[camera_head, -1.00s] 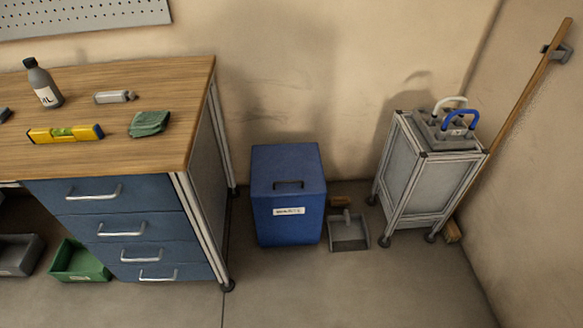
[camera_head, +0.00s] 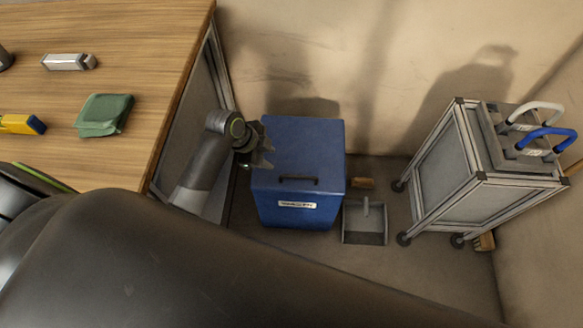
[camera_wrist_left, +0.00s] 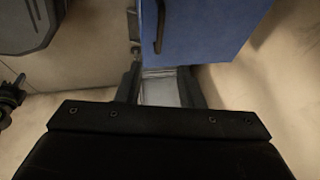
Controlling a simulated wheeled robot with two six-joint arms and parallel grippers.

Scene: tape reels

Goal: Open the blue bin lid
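The blue bin (camera_head: 298,207) stands on the floor right of the workbench. Its flat lid (camera_head: 305,145) is shut, with a dark handle (camera_head: 299,180) near the front edge. My left gripper (camera_head: 266,148) is beside the lid's left edge, behind and left of the handle. I cannot tell whether it touches the bin. In the left wrist view, its fingers (camera_wrist_left: 160,75) are apart with no held object visible. The blue bin surface (camera_wrist_left: 210,30) and handle (camera_wrist_left: 160,27) lie ahead of them.
The wooden workbench (camera_head: 110,150) is close on the left, with a green cloth (camera_head: 103,115) on top. A dustpan (camera_head: 365,222) lies right of the bin. A metal-framed cart (camera_head: 468,190) stands farther right. The wall is behind the bin.

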